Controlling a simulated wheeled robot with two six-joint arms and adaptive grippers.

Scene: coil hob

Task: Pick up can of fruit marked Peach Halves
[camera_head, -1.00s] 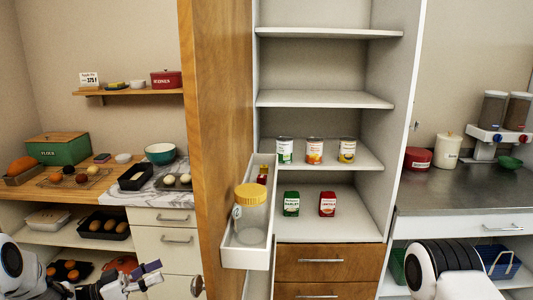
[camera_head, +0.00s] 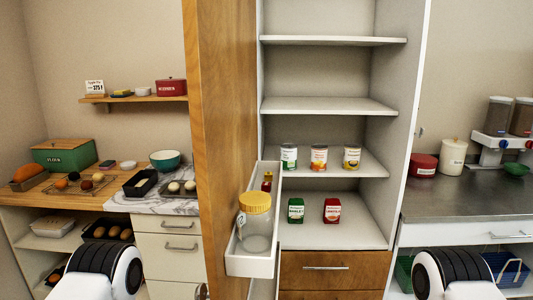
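Three cans stand upright in a row on a shelf of the open cupboard. The left can (camera_head: 289,157) has a white and green label, the middle can (camera_head: 319,157) an orange-red one with an orange picture, and the right can (camera_head: 352,157) a dark label with a yellow picture. The lettering is too small to read, so I cannot confirm which is marked Peach Halves; the middle can looks most like peach. Parts of both my arms show at the bottom edge, but neither gripper is in view.
The open wooden door (camera_head: 222,120) carries a white door bin (camera_head: 249,265) holding a yellow-lidded jar (camera_head: 257,225). A green box (camera_head: 296,211) and a red box (camera_head: 332,210) stand one shelf below the cans. The shelves above are empty. Counters flank the cupboard.

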